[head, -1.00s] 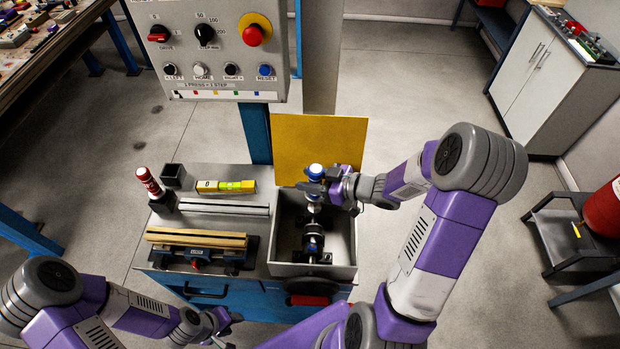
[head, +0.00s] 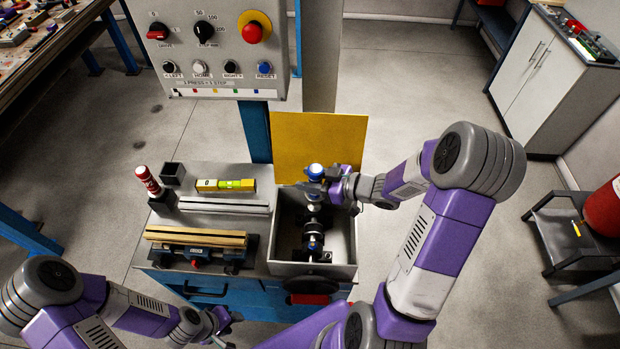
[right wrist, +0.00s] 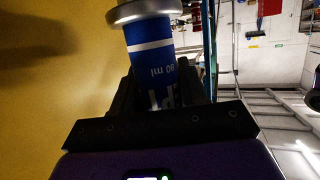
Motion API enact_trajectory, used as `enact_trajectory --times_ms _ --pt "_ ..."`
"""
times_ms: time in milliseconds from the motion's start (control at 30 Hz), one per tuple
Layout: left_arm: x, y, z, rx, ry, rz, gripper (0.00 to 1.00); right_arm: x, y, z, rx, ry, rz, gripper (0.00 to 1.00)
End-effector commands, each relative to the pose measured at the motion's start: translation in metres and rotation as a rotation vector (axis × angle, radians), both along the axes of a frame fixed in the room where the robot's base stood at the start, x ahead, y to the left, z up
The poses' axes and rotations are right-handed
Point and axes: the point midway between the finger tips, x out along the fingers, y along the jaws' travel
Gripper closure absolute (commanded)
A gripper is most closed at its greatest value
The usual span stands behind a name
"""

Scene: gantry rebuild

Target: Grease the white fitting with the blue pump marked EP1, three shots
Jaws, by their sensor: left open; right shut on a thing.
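My right gripper (head: 325,188) is shut on the blue pump (head: 316,170) above the grey open box (head: 345,230). In the right wrist view the pump (right wrist: 152,62) is a blue cylinder with white bands, a metal collar and partly hidden lettering, "80 ml" among it. Below it in the head view is a light fitting-like part (head: 313,208) on a dark shaft assembly (head: 313,240) in the box. I cannot tell whether the pump touches it. My left gripper (head: 222,328) is open and empty at the bottom, in front of the cabinet.
A yellow panel (head: 320,140) stands behind the box. On the bench are a red bottle (head: 148,180), a black cup (head: 172,173), a yellow level (head: 226,185) and a vise holding wooden strips (head: 195,238). A control panel (head: 215,45) hangs above.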

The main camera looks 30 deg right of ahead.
Motion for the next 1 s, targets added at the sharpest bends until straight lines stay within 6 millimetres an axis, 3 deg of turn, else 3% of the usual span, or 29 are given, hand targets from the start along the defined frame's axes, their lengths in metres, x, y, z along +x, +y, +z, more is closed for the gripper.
enact_trajectory --times_ms 467,1000 --pt "0.0 0.0 0.009 0.0 0.0 0.0 0.57 -0.001 0.0 0.007 -0.001 0.004 -0.001 0.97" --pt "0.0 0.0 0.049 0.0 0.0 0.0 0.57 0.0 0.0 0.051 0.0 -0.001 0.0 0.97"
